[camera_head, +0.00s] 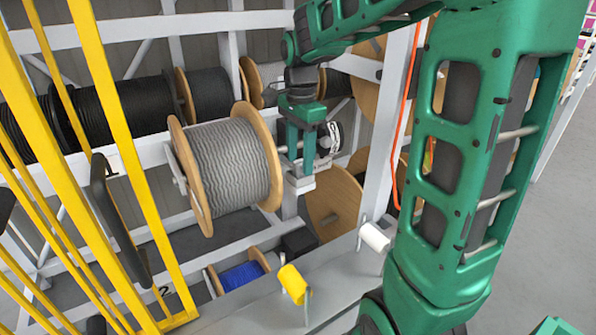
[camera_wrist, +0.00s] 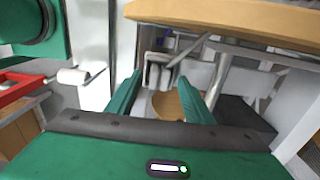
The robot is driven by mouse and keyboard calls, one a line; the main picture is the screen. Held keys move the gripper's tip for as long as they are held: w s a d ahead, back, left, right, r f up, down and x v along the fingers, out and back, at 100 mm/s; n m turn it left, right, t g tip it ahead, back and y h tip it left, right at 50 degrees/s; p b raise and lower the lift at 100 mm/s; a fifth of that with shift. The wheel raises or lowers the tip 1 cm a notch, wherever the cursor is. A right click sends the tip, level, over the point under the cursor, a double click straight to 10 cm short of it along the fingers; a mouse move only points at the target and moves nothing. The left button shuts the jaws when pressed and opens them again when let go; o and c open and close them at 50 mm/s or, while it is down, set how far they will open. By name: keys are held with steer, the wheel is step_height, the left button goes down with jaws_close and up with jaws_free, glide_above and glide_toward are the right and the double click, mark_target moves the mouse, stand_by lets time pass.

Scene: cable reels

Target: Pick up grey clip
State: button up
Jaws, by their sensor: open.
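My gripper (camera_head: 301,158) is open beside the right flange of the large grey cable reel (camera_head: 235,170). In the wrist view its two green fingers (camera_wrist: 176,76) stand apart with nothing held between them. A small grey, bent piece (camera_wrist: 160,62), which looks like the grey clip, shows just beyond and between the fingertips. It appears apart from both fingers. In the head view a pale grey block (camera_head: 300,184) sits just below the fingertips; I cannot tell whether it is the same piece. The fingers and arm hide part of this area.
The reel's wooden flange (camera_wrist: 240,20) crosses the top of the wrist view, close above the fingers. Rack posts and beams (camera_head: 390,130) stand around the gripper. A yellow roll (camera_head: 293,284) and a white roll (camera_head: 375,238) stick up below. Yellow railings (camera_head: 125,150) are at left.

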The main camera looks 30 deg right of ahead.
steer(key=shift+c, duration=0.6)
steer(key=c, duration=1)
step_height(320, 180, up, 10)
steer(key=shift+r, duration=0.1)
step_height(320, 180, up, 5)
glide_above(300, 162)
steer(key=shift+w, duration=0.1)
stand_by(0.4)
